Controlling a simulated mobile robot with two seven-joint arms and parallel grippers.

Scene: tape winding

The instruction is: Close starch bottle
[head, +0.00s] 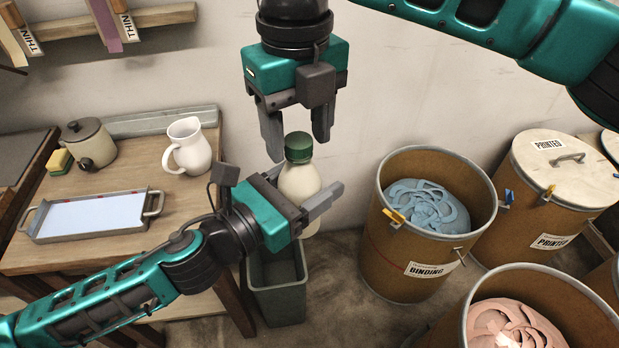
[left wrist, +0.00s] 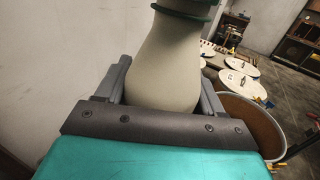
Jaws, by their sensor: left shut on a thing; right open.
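The starch bottle (head: 300,181) is cream-coloured and stands roughly upright in the air, with a dark green cap (head: 298,147) on its top. My left gripper (head: 307,183) is shut on the bottle's body. The left wrist view also shows the bottle (left wrist: 165,60) between the fingers, with a green rim (left wrist: 187,8) cut off at the top edge. My right gripper (head: 296,134) points down from above, open, with its fingers on either side of the cap area. I cannot tell whether the fingers touch the cap or how tightly it sits.
A grey bin (head: 277,289) stands below the bottle. A wooden table (head: 130,170) at left holds a white pitcher (head: 187,146), a lidded pot (head: 88,143) and a tray (head: 50,235). The "BINDING" drum (head: 385,250) stands to the right.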

